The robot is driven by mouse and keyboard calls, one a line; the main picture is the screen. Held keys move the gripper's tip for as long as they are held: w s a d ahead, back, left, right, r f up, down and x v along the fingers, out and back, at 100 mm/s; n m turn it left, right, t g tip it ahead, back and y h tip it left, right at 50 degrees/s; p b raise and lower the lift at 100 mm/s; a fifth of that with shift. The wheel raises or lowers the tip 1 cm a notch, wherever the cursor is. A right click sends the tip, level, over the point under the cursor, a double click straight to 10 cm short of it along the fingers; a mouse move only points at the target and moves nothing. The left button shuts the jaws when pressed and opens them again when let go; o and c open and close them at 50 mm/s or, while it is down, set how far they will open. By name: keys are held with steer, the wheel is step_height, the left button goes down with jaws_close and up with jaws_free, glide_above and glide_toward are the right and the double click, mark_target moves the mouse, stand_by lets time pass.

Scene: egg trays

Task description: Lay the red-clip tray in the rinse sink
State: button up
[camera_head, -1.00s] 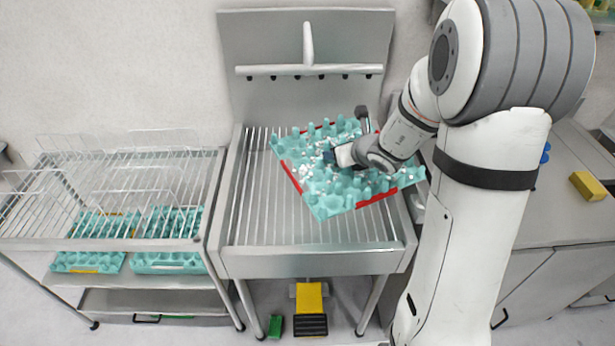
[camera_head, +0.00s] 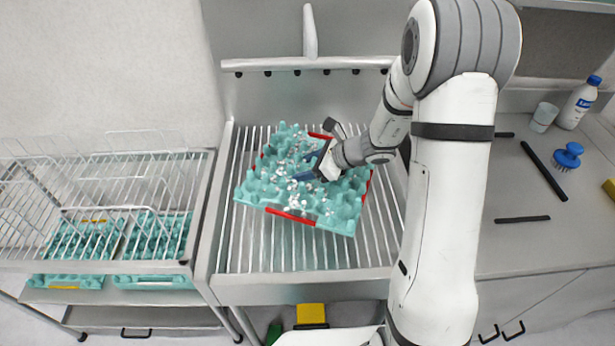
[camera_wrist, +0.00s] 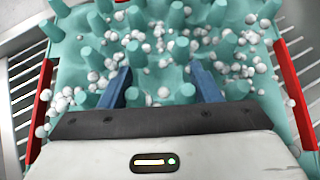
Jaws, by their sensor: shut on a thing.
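The red-clip tray (camera_head: 336,215) is a teal egg tray with red clips along its edges and small white balls scattered over it. It is over the slatted grid of the rinse sink (camera_head: 240,230), turned at an angle; I cannot tell whether it touches the slats. My gripper (camera_head: 312,174) reaches in from the right and is shut on the tray near its middle. In the wrist view, the blue fingers (camera_wrist: 163,88) are down among the tray's pegs, with red clips at both sides. What exactly lies between the fingertips is hard to see.
A wire rack (camera_head: 100,190) stands left of the sink, with teal trays on the shelf below. A spray pipe (camera_head: 305,63) crosses the sink's back wall. On the right counter are a blue brush (camera_head: 568,156), a bottle (camera_head: 579,101), a cup (camera_head: 543,117) and dark bars.

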steer(key=shift+s+a+f, duration=0.15)
steer(key=shift+f, duration=1.7)
steer(key=shift+f, duration=0.2)
steer(key=o, duration=1.3)
steer(key=shift+r, duration=0.1)
